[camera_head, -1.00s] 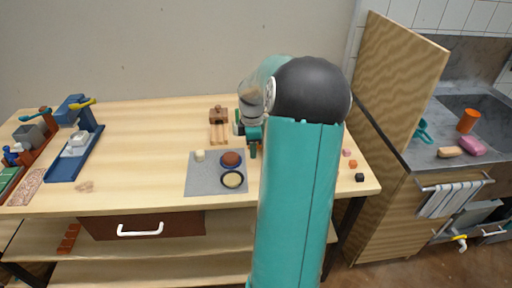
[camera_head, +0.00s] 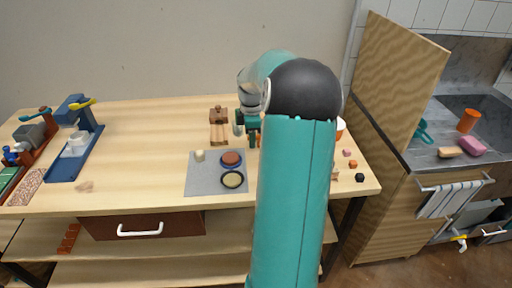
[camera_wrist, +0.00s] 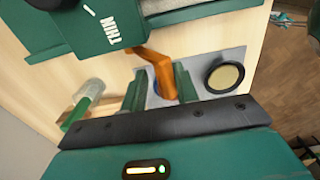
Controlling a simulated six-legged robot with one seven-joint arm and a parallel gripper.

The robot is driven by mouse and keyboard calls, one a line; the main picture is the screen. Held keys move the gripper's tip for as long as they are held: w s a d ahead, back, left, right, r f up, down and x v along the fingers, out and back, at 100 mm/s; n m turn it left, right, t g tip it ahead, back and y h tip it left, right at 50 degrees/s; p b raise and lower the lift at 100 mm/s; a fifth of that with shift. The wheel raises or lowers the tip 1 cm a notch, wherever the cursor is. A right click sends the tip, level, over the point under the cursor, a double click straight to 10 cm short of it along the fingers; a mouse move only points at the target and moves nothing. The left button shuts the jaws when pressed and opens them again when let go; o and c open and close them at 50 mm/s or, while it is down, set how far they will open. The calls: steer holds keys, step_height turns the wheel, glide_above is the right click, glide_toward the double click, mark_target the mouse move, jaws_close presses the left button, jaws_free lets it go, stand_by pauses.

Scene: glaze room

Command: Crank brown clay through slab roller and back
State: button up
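In the wrist view a green machine block marked THIN (camera_wrist: 100,22), seemingly the slab roller, is at the top. An orange-brown crank handle (camera_wrist: 162,72) reaches down from it. My gripper (camera_wrist: 160,92) has its two green fingers apart, one on each side of the handle; the handle is nearer the right finger, contact unclear. In the head view my gripper (camera_head: 246,130) is over the bench, and my arm hides most of the roller. A brown round piece (camera_head: 231,158), possibly clay, lies in a blue-rimmed dish on the grey mat (camera_head: 204,182).
A wooden tool (camera_head: 218,115) stands behind. A wood panel (camera_head: 400,75) rises at right.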

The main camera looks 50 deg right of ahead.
steer(key=shift+w+d, duration=0.1)
steer(key=shift+w+d+r, duration=0.55)
steer(key=shift+w+d, duration=0.2)
steer(key=shift+d, duration=0.15)
steer(key=shift+w, duration=0.1)
steer(key=shift+w+d, duration=0.9)
steer(key=shift+d, duration=0.15)
steer(key=shift+w+d+f, duration=0.25)
steer(key=shift+w+d, duration=0.2)
steer(key=shift+d, duration=0.05)
steer(key=shift+w+d+f, duration=0.25)
steer(key=shift+w+d, duration=0.15)
steer(key=shift+d, duration=0.1)
steer(key=shift+f, duration=0.15)
